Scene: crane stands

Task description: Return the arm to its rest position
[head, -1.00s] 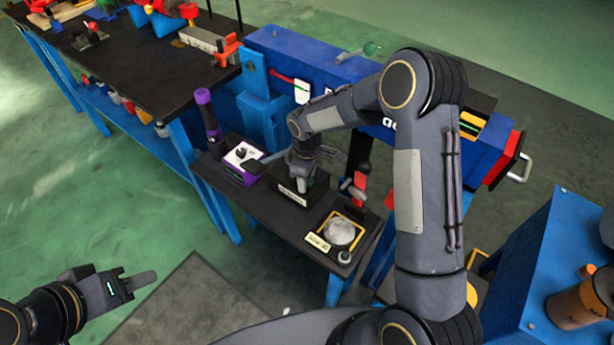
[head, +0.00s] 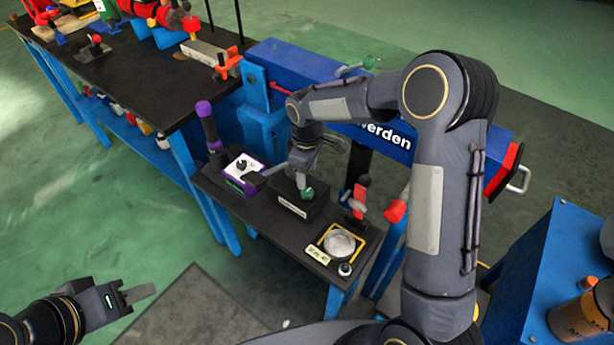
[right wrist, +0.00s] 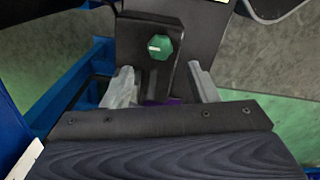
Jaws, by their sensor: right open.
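My right gripper (head: 285,183) hangs over the small black table in the head view, open and empty. Just below it to the right is a black box (head: 290,208) with a green knob (head: 307,193) on top. In the right wrist view the green knob (right wrist: 160,46) shows beyond my two spread fingers (right wrist: 164,88), not held by them. My left gripper (head: 130,298) is at the lower left, over the floor and away from the tables; its finger gap is not clear.
The small black table (head: 268,220) also holds a purple device (head: 243,170), a round dish (head: 340,243) and a red-handled tool (head: 359,196). A blue cabinet (head: 535,270) is at the right.

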